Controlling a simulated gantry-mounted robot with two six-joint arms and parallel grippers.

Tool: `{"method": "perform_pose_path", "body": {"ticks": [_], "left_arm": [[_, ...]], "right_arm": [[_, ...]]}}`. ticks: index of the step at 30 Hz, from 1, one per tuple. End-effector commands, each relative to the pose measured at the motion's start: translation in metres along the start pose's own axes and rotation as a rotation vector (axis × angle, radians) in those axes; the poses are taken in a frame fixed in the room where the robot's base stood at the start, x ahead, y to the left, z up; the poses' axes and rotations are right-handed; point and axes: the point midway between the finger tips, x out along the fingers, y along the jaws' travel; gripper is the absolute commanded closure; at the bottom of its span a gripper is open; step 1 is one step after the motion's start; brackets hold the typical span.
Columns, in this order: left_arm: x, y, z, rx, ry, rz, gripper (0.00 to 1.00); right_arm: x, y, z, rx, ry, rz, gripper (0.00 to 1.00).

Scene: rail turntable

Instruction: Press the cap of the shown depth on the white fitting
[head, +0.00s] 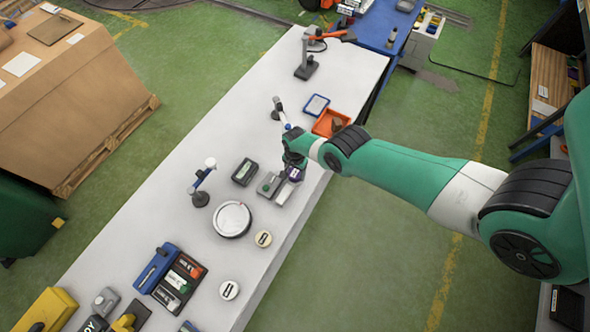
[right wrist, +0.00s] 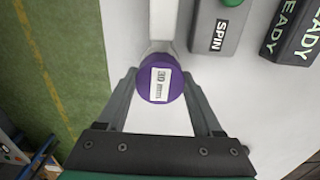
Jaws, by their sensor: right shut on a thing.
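My right gripper (head: 293,160) is over the right edge of the white table and is shut on a purple cap (head: 295,174). In the right wrist view the purple cap (right wrist: 160,78) sits between the fingers, its printed label facing the camera; it reads like "30 mm", turned over. A pale bar (right wrist: 162,20) runs up from behind the cap; I cannot tell whether they touch or whether it is the white fitting. A round white turntable (head: 232,218) lies left of and nearer than the gripper. My left gripper is not in view.
A grey SPIN box (right wrist: 217,35) and a dark READY box (right wrist: 292,35) stand close beside the cap. Two round pale pieces (head: 263,239) (head: 229,290) lie near the turntable. A stand (head: 201,185), blue case (head: 157,268) and orange tray (head: 331,123) are also on the table.

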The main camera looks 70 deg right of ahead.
Motion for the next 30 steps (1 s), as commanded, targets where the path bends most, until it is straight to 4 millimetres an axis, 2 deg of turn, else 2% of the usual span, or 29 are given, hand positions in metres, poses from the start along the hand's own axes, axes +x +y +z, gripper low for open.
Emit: {"method": "perform_pose_path", "body": {"ticks": [30], "left_arm": [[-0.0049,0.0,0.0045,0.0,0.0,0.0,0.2]], "right_arm": [[0.0067,0.0,0.0,0.0,0.0,0.0,0.84]]}}
